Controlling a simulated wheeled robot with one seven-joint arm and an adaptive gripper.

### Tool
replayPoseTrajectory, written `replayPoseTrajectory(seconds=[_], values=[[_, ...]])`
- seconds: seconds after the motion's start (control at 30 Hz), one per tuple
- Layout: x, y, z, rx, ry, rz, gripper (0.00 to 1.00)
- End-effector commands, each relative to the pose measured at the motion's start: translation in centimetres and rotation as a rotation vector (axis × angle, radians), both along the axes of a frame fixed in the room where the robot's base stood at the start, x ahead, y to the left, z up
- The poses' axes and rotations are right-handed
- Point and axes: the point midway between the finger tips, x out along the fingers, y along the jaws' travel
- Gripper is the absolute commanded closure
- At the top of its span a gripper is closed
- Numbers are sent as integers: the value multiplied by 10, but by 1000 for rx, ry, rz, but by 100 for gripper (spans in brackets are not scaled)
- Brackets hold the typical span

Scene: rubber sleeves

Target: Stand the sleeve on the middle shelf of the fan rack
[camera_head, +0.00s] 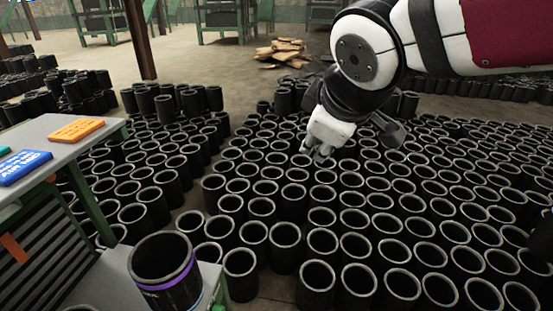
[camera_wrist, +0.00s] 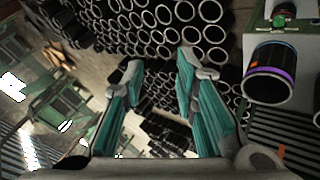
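A black rubber sleeve (camera_head: 168,283) with a purple band and a lighter blue line near its base stands upright at the front left, on a grey surface (camera_head: 108,283). In the wrist view the banded sleeve (camera_wrist: 272,78) is at the right, beside a green frame. My gripper (camera_head: 318,152) is over the field of plain sleeves, well to the right of and beyond the banded one. Its teal-padded fingers (camera_wrist: 158,68) are apart with nothing between them. I cannot tell for sure which structure is the fan rack or its middle shelf.
A green-framed grey table (camera_head: 88,147) at the left bears an orange plate (camera_head: 77,130) and a blue plate (camera_head: 22,167); dark slats (camera_head: 42,262) are below. Plain black sleeves crowd the floor (camera_head: 345,215). Wood pieces (camera_head: 283,52) lie behind.

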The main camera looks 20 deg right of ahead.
Motion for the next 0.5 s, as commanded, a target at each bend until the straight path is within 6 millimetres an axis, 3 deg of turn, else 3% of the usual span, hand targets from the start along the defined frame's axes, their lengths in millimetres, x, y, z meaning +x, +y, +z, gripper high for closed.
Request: replayPoseTrajectory(seconds=[0.03, 0.1, 0.2, 0.33, 0.5], values=[[-27, -1, -4, 116, 13, -125, 73], [-58, 6, -11, 265, 44, -274, 73], [-89, 20, -20, 427, 81, -428, 73], [-110, 33, -26, 540, 115, -531, 73], [-115, 37, -27, 570, 126, -558, 73]])
